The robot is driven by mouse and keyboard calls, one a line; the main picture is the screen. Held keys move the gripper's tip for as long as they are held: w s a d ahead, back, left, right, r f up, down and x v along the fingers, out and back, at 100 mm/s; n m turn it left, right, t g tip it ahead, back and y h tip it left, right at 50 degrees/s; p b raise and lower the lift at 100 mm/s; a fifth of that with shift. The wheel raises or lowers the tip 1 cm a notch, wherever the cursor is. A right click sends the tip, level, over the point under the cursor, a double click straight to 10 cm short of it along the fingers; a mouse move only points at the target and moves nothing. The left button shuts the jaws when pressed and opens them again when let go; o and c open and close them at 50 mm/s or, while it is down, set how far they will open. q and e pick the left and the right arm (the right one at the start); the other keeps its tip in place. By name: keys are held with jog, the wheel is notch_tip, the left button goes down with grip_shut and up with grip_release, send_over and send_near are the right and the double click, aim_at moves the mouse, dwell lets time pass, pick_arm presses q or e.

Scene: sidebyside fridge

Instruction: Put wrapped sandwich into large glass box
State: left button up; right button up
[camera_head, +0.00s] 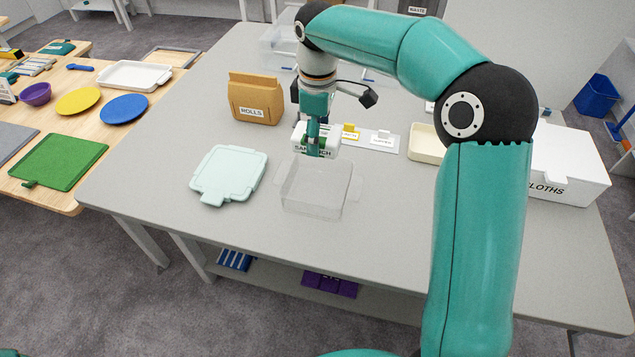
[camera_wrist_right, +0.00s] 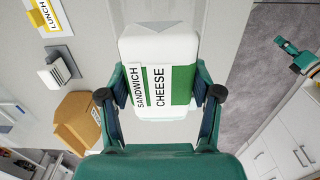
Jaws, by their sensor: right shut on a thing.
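The wrapped sandwich is a white pack with a green band and the words "SANDWICH CHEESE"; it fills the middle of the right wrist view (camera_wrist_right: 165,65) and shows in the head view (camera_head: 301,138). My right gripper (camera_wrist_right: 160,95) is shut on it, one finger on each side. In the head view my right gripper (camera_head: 317,150) holds it just behind the large glass box (camera_head: 318,187). The box is clear and open on top, and looks empty. A pale mint lid (camera_head: 228,174) lies flat to its left.
A brown "ROLLS" bag (camera_head: 255,98) stands at the back left. Labelled cards (camera_head: 378,141), a cream tray (camera_head: 427,143) and a white "CLOTHS" box (camera_head: 567,165) are to the right. Clear containers (camera_head: 279,47) stand at the back. The grey table in front of the glass box is clear.

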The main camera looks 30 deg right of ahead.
aim_at(318, 193)
jog(key=f+p, duration=0.1)
jog(key=f, duration=1.5)
jog(key=shift+d, duration=0.2)
jog(key=o, duration=1.2)
jog(key=shift+w, duration=0.1)
notch_tip(318, 193, up, 12)
jog(key=shift+r+b, duration=0.1)
jog(key=shift+b, duration=0.3)
